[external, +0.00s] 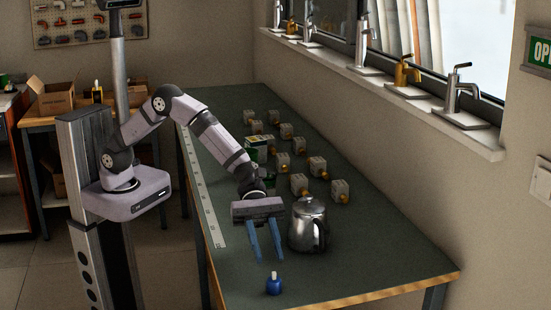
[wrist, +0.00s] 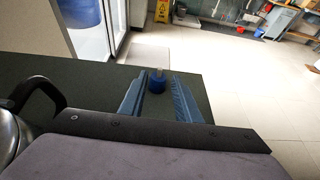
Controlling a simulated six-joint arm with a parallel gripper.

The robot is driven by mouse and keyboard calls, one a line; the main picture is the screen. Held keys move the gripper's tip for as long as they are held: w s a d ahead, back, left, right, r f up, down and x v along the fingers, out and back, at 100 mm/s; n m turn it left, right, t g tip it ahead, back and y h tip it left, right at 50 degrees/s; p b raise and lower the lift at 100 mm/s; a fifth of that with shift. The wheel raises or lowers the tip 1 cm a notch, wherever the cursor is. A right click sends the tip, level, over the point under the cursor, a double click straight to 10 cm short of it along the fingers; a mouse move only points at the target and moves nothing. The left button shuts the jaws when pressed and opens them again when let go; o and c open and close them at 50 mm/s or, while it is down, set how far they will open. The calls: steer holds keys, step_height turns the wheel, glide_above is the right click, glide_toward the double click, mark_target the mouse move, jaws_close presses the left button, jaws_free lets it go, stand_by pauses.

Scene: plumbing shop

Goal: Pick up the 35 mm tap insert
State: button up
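A small blue piece with a pale narrow tip, which looks like the tap insert (external: 274,284), stands upright on the green bench top near its front end. In the wrist view the same blue piece (wrist: 158,82) shows beyond and between my fingertips. My gripper (external: 266,258) is open and empty, its two blue fingers pointing down toward the near end of the bench. The fingers are apart from the blue piece, which lies a little in front of them. No size marking is legible on the piece.
A metal kettle (external: 307,226) stands close to the right of my gripper; its black handle (wrist: 38,100) shows at left in the wrist view. Several grey blocks with brass fittings (external: 299,184) stand farther back. A ruler strip (external: 205,200) runs along the left edge. The bench's front right is clear.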

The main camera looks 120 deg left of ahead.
mark_target(273, 273)
steer(key=shift+p+x, duration=1.2)
steer(key=shift+x, duration=2.35)
steer(key=c, duration=0.7)
